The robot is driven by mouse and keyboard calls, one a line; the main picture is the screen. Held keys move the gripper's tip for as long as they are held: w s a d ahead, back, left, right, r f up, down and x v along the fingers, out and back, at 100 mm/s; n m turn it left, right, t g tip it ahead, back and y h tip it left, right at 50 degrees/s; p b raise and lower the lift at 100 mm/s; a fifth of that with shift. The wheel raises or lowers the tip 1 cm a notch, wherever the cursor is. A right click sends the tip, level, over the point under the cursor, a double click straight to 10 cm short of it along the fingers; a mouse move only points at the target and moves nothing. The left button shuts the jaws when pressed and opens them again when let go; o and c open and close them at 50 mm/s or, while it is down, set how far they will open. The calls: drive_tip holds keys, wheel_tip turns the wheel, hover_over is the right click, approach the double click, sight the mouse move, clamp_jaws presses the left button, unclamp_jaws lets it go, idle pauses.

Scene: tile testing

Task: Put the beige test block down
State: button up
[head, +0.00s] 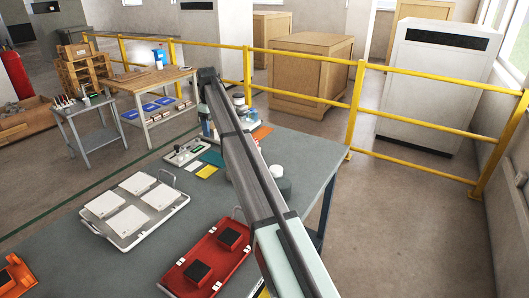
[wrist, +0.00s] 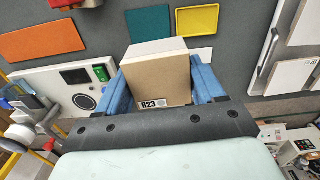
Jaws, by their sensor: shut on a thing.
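The beige test block (wrist: 157,75) is a pale box with a white label that seems to read "R23". In the wrist view it sits between the two blue fingers of my gripper (wrist: 160,84), which is shut on it. Grey table surface shows beyond the block, and I cannot tell whether the block touches it or hangs above it. In the head view my arm reaches over the table, and I cannot make out the block there.
The grey table (head: 120,262) holds a white tray (head: 120,241) of white tiles, a red tray (head: 236,258) with two black blocks, and a small instrument (head: 186,152). Green (wrist: 148,22), yellow-rimmed (wrist: 197,20) and orange (wrist: 40,40) pieces lie beyond the block.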

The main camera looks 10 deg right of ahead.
drive_tip(key=shift+r, duration=0.9)
drive_tip(key=d, duration=2.8)
drive_tip(key=shift+m, duration=0.3)
drive_tip(key=shift+d+f, duration=0.15)
drive_tip(key=shift+f, duration=7.4)
drive_tip(key=shift+f, duration=0.1)
drive_tip(key=o, duration=1.3)
drive_tip(key=shift+o, duration=0.2)
wheel_tip(320, 180, up, 12)
